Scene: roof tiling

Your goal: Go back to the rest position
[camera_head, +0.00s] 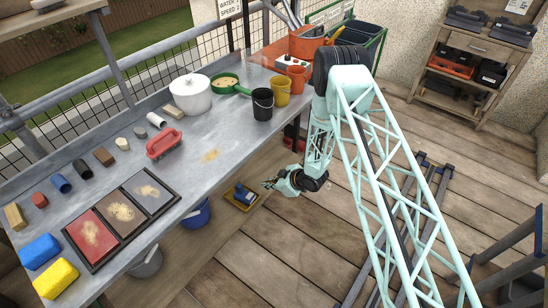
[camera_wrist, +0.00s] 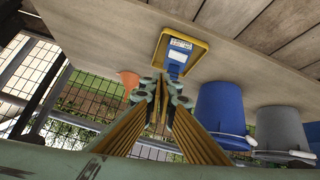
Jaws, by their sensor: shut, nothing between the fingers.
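My gripper (camera_head: 270,184) hangs low beside the front edge of the grey workbench (camera_head: 150,206), below the height of its top. In the wrist view my gripper's fingers (camera_wrist: 163,76) come together at the tips, with nothing between them. A yellow tray with a blue item (camera_head: 242,195) lies just to the left of the gripper in the head view. The same tray and blue item (camera_wrist: 179,47) show beyond the fingertips in the wrist view, apart from them as far as I can see.
A blue bucket (camera_head: 196,216) and a grey bucket (camera_head: 147,262) stand under the bench. A tool shelf (camera_head: 474,62) stands at the back right. Plank floor (camera_head: 262,262) is clear near the gripper.

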